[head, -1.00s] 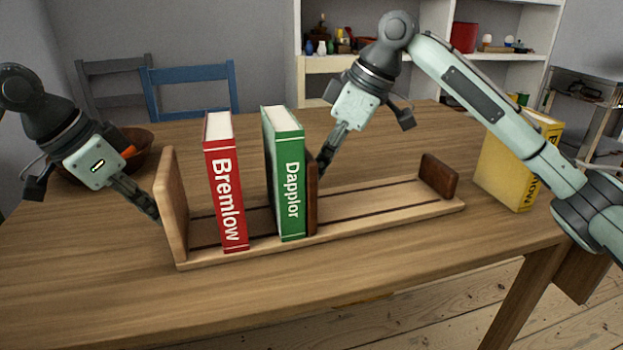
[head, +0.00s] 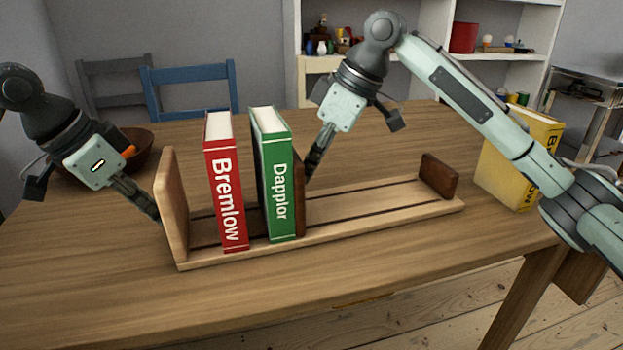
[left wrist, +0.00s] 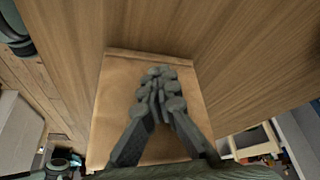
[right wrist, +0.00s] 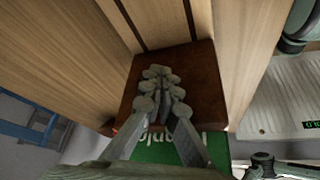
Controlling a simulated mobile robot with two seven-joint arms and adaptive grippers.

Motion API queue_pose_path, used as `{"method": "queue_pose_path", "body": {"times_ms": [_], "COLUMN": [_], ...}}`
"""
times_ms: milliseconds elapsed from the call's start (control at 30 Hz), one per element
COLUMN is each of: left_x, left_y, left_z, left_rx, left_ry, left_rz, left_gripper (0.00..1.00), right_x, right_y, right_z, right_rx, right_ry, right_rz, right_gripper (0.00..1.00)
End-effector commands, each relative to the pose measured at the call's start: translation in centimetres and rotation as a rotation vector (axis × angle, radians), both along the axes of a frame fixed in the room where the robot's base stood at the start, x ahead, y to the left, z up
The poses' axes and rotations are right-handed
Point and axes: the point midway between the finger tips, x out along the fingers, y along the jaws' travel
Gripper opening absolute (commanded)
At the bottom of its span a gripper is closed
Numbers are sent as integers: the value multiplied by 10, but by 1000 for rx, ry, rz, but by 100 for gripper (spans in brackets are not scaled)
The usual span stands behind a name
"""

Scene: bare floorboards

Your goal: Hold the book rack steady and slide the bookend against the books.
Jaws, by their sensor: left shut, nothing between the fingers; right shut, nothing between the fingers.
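The wooden book rack (head: 370,205) lies along the table, with a tall fixed end (head: 172,205) at its left. The red book Bremlow (head: 226,185) and the green book Dapplor (head: 277,175) stand on it with a gap between them. The dark brown bookend (head: 300,195) stands right against the green book's right side. My right gripper (head: 312,172) is shut, with its fingertips at the bookend's right face; the bookend also fills the right wrist view (right wrist: 203,75). My left gripper (head: 153,212) is shut, its fingertips at the outer face of the rack's left end, also in the left wrist view (left wrist: 115,85).
A low brown block (head: 440,176) closes the rack's right end. A yellow book (head: 505,165) stands at the table's right. A brown bowl (head: 135,150) sits behind my left arm. The rack is clear between the bookend and the right block.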

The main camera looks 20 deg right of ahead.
Motion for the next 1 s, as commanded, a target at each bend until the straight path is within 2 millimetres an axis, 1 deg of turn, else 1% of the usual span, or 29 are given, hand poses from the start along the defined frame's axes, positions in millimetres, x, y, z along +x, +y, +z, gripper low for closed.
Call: {"method": "queue_pose_path", "body": {"times_ms": [33,533,1000], "left_x": [0,0,0], "left_y": [-1,-1,-1], "left_z": [0,0,0], "left_rx": [-2,-2,-2], "left_ry": [0,0,0], "left_rz": [-3,-2,-3], "left_gripper": [0,0,0], "right_x": [0,0,-1], "right_y": [2,3,18], "right_z": [1,1,1], "right_rx": [5,4,5], "right_ry": [-3,-2,-2], "right_rz": [4,4,6], "right_gripper": [0,0,0]}}
